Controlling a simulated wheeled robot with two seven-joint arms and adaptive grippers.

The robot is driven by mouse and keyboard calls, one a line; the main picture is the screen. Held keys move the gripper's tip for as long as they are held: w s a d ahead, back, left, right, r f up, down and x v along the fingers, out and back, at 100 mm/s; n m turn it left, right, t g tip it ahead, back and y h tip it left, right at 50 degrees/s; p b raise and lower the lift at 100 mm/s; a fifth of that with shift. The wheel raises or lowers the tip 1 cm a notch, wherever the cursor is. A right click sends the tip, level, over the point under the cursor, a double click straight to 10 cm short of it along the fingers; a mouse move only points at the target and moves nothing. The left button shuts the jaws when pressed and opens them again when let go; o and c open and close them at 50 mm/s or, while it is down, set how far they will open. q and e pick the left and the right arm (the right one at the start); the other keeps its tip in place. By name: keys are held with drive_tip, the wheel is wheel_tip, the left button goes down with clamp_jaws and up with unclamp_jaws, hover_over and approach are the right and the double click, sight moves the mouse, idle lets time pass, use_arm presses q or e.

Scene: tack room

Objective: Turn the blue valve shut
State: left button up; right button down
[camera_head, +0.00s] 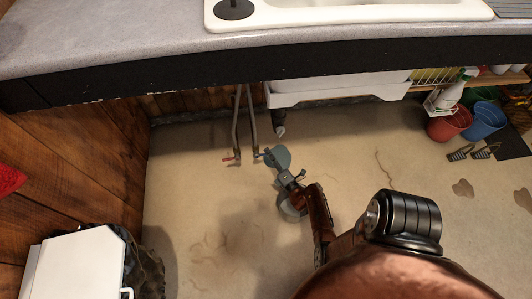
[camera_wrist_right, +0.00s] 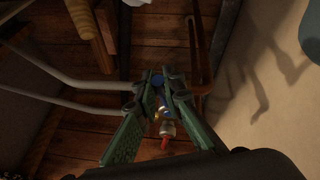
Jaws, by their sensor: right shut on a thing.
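The blue valve (camera_wrist_right: 157,81) shows in the right wrist view as a small blue handle between the fingertips of my right gripper (camera_wrist_right: 162,84). The green fingers are shut on it from both sides and hide part of it. In the head view my right gripper (camera_head: 269,155) reaches down under the counter to the lower end of the right-hand pipe. The blue handle itself is too small and covered to make out there. My left gripper is not in view.
A red valve (camera_head: 231,158) sits on the neighbouring pipe, close to the left. The counter (camera_head: 120,40) overhangs the pipes. A white box (camera_head: 78,265) stands at the lower left; red (camera_head: 449,122) and blue (camera_head: 485,120) buckets stand right. The floor between is clear.

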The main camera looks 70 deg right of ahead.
drive_tip(key=shift+f, duration=0.1)
drive_tip(key=c, duration=2)
unclamp_jaws()
wheel_tip(320, 180, up, 10)
drive_tip(key=shift+r, duration=0.1)
